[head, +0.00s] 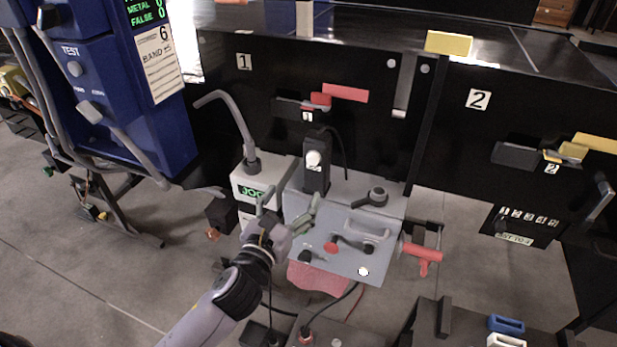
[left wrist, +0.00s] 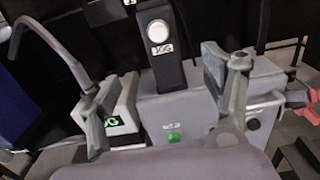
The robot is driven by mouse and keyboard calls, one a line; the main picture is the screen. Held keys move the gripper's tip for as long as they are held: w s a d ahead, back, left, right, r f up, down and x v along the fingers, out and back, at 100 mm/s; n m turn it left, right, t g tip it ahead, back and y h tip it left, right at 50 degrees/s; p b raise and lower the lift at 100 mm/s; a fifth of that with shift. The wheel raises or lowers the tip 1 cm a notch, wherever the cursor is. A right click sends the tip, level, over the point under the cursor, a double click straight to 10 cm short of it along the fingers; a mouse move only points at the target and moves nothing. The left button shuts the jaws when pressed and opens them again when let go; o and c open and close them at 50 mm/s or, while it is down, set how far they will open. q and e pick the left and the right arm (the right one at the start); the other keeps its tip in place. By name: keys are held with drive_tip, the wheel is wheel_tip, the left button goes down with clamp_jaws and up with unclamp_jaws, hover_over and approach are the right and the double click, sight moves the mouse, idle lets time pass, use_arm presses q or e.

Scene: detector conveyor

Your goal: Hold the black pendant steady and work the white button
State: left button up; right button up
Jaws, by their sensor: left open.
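The black pendant (head: 316,165) stands upright on top of the grey control box, with the round white button (head: 313,158) near its top. In the left wrist view the pendant (left wrist: 168,90) stands beyond my fingers, and the white button (left wrist: 158,33) has a JOG label below it. My left gripper (head: 289,205) is open and empty, in front of and below the pendant. Its fingers (left wrist: 165,95) spread wide, one to each side of the pendant in the left wrist view, apart from it. I do not see my right gripper.
The grey box (head: 385,215) carries a black knob (head: 377,196), a red button and a handle. A white box with a green display (head: 250,191) and a bent grey rod (head: 238,124) stand to the left. A red-handled part (head: 422,252) sticks out at the right.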

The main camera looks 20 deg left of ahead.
sight(312, 164)
use_arm(q)
drive_tip(key=w+p, duration=0.1)
drive_tip(key=w, duration=0.4)
drive_tip(key=w+p, duration=0.1)
drive_tip(key=w, duration=0.4)
drive_tip(key=w+p, duration=0.1)
drive_tip(key=w, duration=0.4)
drive_tip(key=shift+w+d, duration=0.1)
drive_tip(key=shift+d, duration=0.15)
drive_tip(key=shift+w, duration=0.5)
use_arm(e)
drive_tip(key=shift+d+r, duration=0.1)
drive_tip(key=shift+r, duration=1.55)
use_arm(q)
drive_tip(key=shift+c, duration=0.3)
drive_tip(key=c, duration=1.6)
drive_tip(key=shift+o, duration=0.2)
use_arm(e)
drive_tip(key=shift+c, duration=0.3)
clamp_jaws()
